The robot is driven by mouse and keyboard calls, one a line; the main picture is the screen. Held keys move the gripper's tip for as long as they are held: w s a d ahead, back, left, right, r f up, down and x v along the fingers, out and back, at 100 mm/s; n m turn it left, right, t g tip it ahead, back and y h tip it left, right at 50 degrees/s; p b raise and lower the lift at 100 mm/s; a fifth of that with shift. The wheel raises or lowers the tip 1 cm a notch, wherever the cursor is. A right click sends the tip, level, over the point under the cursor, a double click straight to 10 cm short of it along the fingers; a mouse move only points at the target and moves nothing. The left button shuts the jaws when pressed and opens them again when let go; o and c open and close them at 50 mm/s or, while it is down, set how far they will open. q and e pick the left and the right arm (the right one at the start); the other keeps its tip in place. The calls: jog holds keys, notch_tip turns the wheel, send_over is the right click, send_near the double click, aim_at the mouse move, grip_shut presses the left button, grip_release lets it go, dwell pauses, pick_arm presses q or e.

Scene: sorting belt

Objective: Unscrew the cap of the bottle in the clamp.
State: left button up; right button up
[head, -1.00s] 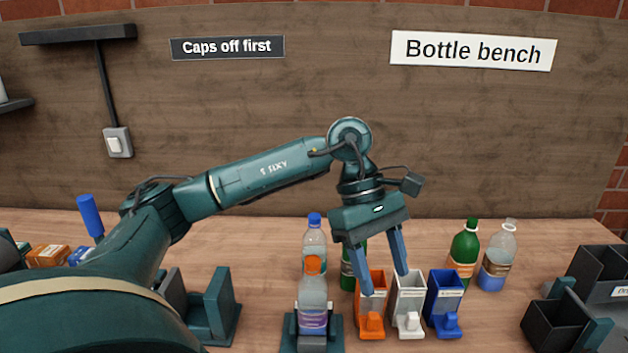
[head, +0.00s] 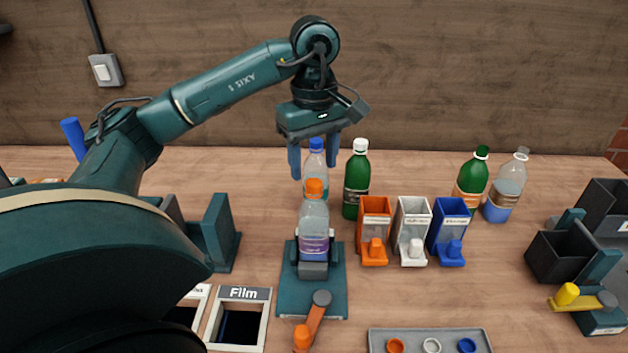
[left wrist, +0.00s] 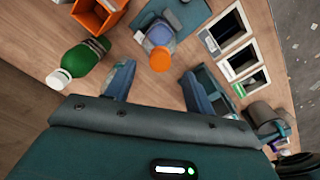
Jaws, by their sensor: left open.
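The clear bottle (head: 313,222) with a purple label stands upright in the dark clamp (head: 313,271) on a teal base plate. Its orange cap (head: 314,189) is on its top. My left gripper (head: 313,172) is open and empty, pointing down above the cap. In the left wrist view the orange cap (left wrist: 160,60) shows just beyond the gap between the two fingers (left wrist: 157,74), apart from both. My right gripper is in neither view.
A blue-capped bottle (head: 316,160) and a green bottle (head: 357,180) stand close behind. Orange (head: 374,217), white (head: 411,220) and blue (head: 448,218) bins stand to the right. An orange-handled tool (head: 312,322) lies in front. A cap tray (head: 430,333) is at the front.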

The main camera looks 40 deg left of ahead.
aim_at(314, 182)
pick_arm(q)
notch_tip(314, 182, down, 2)
jog(key=shift+s+f, duration=0.1)
jog(key=shift+f, duration=0.6)
jog(key=shift+c, duration=0.3)
jog(key=c, duration=1)
jog(key=n, duration=0.5)
jog(key=shift+p, duration=0.3)
jog(key=shift+c, duration=0.2)
jog(key=n, duration=0.5)
jog(key=shift+p, duration=0.3)
jog(key=shift+n, duration=0.3)
